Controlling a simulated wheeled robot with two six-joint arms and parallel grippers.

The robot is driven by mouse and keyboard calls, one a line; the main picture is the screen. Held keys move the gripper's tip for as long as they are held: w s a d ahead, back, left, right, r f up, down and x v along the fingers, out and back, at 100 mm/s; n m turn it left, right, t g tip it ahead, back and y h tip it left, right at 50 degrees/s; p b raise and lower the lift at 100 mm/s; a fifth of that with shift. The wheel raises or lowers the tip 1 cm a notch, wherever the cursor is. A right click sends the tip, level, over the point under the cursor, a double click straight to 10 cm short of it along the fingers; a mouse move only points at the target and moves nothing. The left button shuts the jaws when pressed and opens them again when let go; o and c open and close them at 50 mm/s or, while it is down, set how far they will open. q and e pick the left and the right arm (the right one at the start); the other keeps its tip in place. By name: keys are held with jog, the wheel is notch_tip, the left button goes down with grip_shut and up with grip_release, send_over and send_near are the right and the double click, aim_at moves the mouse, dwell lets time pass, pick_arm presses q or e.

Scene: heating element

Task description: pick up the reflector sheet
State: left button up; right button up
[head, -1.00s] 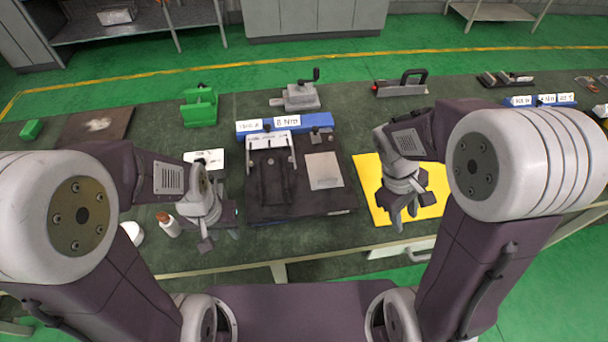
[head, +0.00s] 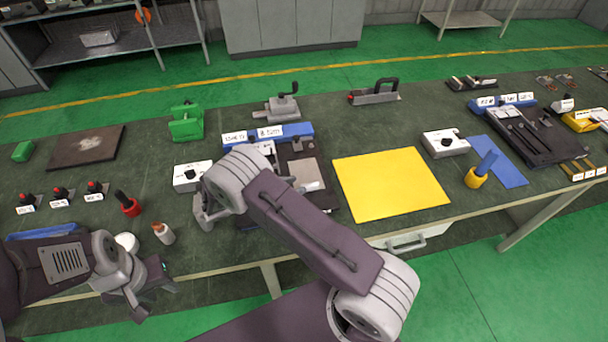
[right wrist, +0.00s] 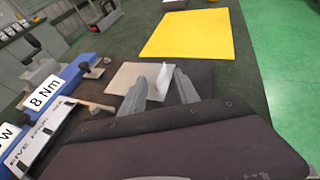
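A flat pale grey-beige sheet, which I take to be the reflector sheet (head: 309,172), lies on the right part of the dark board, partly hidden by my right arm. It also shows in the right wrist view (right wrist: 124,77), just beyond my right gripper (right wrist: 160,78). The two fingers are apart and reach over the sheet's near edge. A small bright piece shows between them; I cannot tell if it is part of the sheet. My left gripper (head: 152,292) is low over the table's front left edge, away from the sheet; its finger gap is unclear.
A blue block (head: 296,131) with white labels stands behind the board. A yellow mat (head: 390,183) lies bare to the right. A small bottle (head: 163,233) stands near my left gripper.

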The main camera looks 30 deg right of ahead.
aim_at(312, 187)
jog(key=shift+p+x, duration=0.3)
jog(key=shift+x, duration=0.75)
jog(key=p+x, duration=0.1)
jog(key=x, duration=0.3)
jog(key=shift+s+d+p, duration=0.1)
jog(key=shift+d+p, duration=0.2)
jog(key=shift+d, duration=0.1)
jog(key=shift+d+f, duration=0.25)
jog(key=shift+d, duration=0.15)
grip_shut()
